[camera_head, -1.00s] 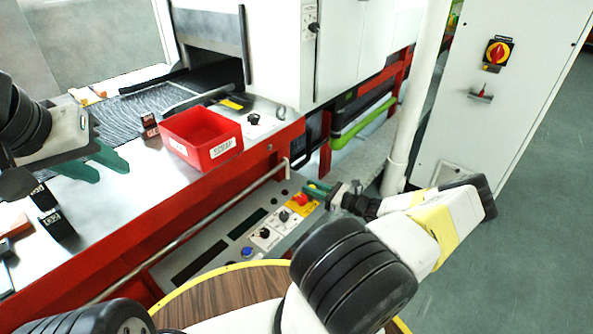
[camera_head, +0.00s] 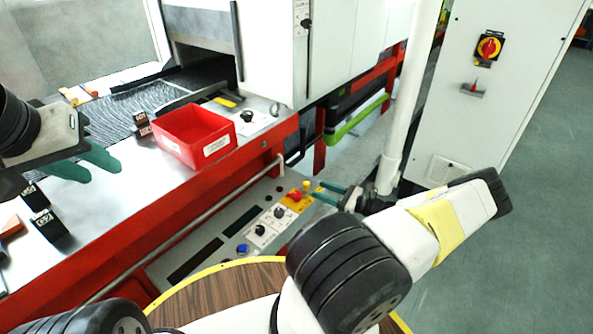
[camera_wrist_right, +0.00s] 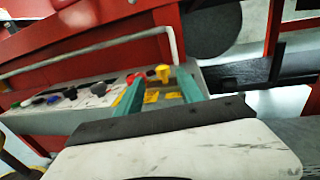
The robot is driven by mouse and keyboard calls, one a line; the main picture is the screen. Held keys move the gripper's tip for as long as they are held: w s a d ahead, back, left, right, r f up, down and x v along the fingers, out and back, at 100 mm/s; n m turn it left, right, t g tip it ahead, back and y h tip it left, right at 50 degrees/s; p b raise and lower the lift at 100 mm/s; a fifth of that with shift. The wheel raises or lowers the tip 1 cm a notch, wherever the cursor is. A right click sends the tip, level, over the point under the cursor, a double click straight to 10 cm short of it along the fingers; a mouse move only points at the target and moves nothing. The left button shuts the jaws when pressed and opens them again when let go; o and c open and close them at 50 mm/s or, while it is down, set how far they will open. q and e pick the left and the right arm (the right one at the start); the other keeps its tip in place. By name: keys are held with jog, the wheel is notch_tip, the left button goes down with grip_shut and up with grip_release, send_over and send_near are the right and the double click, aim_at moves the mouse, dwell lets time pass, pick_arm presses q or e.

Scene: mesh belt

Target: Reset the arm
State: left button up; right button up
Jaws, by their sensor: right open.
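My right gripper (camera_head: 330,193) is in front of the machine, just right of the control panel (camera_head: 215,240). Its green fingers are parted and nothing is between them; they also show in the right wrist view (camera_wrist_right: 160,92). A red button (camera_head: 295,195) and a yellow button (camera_head: 306,185) sit at the panel's right end, close to the fingertips. My left gripper (camera_head: 95,165) is above the metal worktop at the left. Its two green fingers show with a gap between them and nothing held.
A red bin (camera_head: 178,146) stands on the metal worktop (camera_head: 95,215) beside the mesh belt (camera_head: 135,108). Small dark labelled blocks (camera_head: 50,225) lie at the left. A white pipe (camera_head: 405,110) and a cabinet (camera_head: 470,120) stand at the right. A metal rail (camera_head: 200,220) runs along the front.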

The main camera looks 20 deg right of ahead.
jog(key=shift+s+d, duration=0.25)
dwell(0.3)
jog(key=s+a+r+n+g+h, duration=0.2)
jog(key=a+r+n+g, duration=0.6)
jog(key=r, duration=0.4)
jog(key=s+a+r+n+g+h, duration=0.15)
jog(key=a+r+n+g, duration=0.35)
jog(key=a+r+n, duration=0.5)
jog(key=s+a+r+n+t+h, duration=0.2)
jog(key=s+r+n, duration=0.3)
jog(key=s+r, duration=0.4)
jog(key=s+a+r+n+t+h, duration=0.3)
jog(key=s+r, duration=0.6)
jog(key=r, duration=0.3)
jog(key=a+n+h, duration=0.1)
jog(key=n, duration=0.1)
jog(key=shift+s+a+r+n, duration=0.15)
jog(key=shift+r+n, duration=0.05)
jog(key=shift+n, duration=0.1)
